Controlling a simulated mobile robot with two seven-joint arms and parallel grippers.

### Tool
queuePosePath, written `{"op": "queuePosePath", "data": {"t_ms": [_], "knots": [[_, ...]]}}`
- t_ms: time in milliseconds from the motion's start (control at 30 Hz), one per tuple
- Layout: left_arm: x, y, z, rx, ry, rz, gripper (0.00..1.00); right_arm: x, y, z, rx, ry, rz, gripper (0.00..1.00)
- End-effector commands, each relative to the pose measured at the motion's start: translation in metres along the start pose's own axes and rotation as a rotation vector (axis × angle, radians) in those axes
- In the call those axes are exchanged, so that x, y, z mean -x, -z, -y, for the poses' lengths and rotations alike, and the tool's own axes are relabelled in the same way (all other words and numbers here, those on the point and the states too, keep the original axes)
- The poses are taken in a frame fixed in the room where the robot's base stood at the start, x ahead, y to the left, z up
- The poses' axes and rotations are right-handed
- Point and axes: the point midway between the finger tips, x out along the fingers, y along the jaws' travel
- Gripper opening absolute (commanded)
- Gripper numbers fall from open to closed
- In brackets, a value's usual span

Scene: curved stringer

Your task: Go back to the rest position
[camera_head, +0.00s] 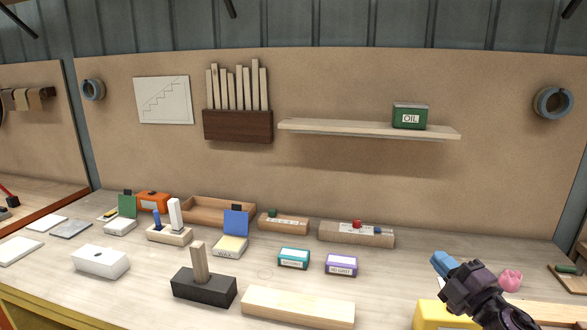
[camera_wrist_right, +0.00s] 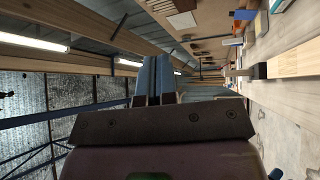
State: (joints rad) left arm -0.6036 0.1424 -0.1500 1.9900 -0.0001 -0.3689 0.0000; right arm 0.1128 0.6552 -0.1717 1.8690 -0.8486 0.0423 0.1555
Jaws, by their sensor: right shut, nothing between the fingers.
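My right gripper (camera_head: 439,261) is at the lower right of the head view, in front of and above the right part of the workbench. Its blue fingers point up and to the left. In the right wrist view its two blue fingers (camera_wrist_right: 154,78) lie side by side, shut, with nothing between them. My left gripper is not in either view. The workbench (camera_head: 268,272) stretches across the head view below a brown backboard.
A yellow box (camera_head: 433,314) and a pink object (camera_head: 510,279) are close to my right gripper. A wooden plank (camera_head: 298,307) and a black block with a wooden post (camera_head: 204,287) lie at the front. Purple (camera_head: 341,264) and teal (camera_head: 293,258) boxes stand behind. A shelf (camera_head: 360,128) hangs above.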

Motion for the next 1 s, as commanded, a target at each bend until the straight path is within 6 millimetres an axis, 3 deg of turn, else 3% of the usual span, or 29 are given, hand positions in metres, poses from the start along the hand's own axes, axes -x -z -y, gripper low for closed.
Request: {"op": "queuePosePath", "data": {"t_ms": [267,400,500,600,800,1000], "knots": [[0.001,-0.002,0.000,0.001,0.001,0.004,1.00,0.079,-0.005,0.096,-0.545,0.072,0.364,0.00],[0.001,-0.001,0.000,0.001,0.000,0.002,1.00,0.136,0.013,0.156,-0.844,0.150,0.551,0.00],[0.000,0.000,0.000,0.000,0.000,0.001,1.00,0.176,0.034,0.190,-1.030,0.186,0.656,0.00],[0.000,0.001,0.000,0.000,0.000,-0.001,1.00,0.213,0.054,0.214,-1.166,0.198,0.736,0.00],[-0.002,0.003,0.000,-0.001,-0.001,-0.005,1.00,0.273,0.080,0.245,-1.256,0.211,0.866,0.00],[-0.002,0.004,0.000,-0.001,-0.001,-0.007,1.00,0.298,0.087,0.254,-1.268,0.226,0.916,0.00]]}}
